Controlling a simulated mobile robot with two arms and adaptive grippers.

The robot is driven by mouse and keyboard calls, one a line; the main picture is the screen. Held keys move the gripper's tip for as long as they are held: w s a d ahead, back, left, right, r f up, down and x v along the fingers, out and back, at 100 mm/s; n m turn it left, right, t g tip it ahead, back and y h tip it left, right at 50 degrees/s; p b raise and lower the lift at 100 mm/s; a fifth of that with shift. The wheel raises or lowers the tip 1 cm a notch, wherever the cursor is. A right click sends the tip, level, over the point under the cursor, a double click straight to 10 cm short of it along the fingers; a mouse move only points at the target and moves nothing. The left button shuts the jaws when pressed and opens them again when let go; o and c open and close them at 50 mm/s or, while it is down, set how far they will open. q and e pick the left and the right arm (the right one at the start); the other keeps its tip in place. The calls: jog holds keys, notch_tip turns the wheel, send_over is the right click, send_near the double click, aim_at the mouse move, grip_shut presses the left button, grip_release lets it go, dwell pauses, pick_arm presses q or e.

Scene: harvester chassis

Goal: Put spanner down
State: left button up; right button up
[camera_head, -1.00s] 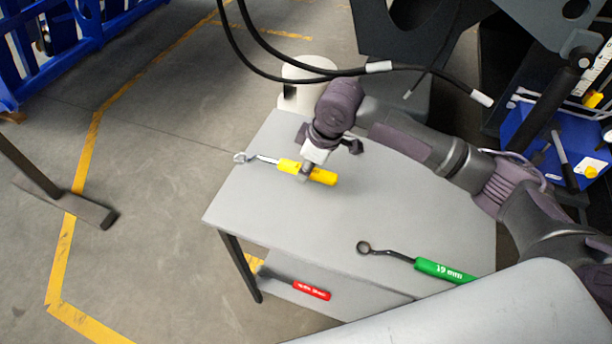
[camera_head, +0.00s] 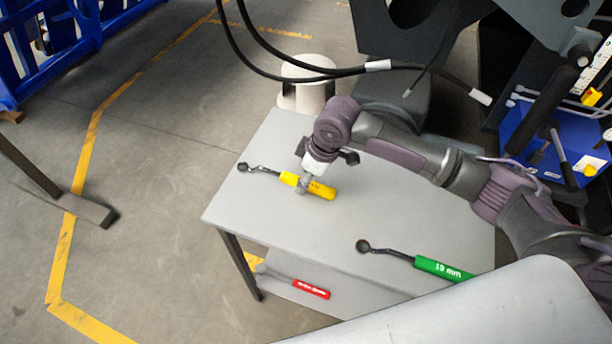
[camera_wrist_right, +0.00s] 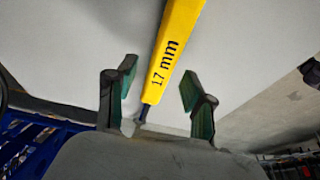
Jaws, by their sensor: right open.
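The yellow-handled spanner (camera_head: 318,188) lies on the grey table (camera_head: 390,215) in the head view, its dark ring end pointing left. Its handle, marked 17 mm, also shows in the right wrist view (camera_wrist_right: 172,50). My right gripper (camera_head: 303,188) is at the spanner's handle. In the wrist view my right gripper (camera_wrist_right: 158,95) has its two fingers apart, one on each side of the spanner, with gaps between them and it. My left gripper is in neither view.
A green-handled spanner marked 19 mm (camera_head: 440,268) lies at the table's near right. A red-handled tool (camera_head: 311,288) lies on the lower shelf (camera_head: 345,305). Black hoses (camera_head: 330,72) hang above the table's far side. The table's left front corner is clear.

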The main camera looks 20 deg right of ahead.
jog(key=v, duration=1.2)
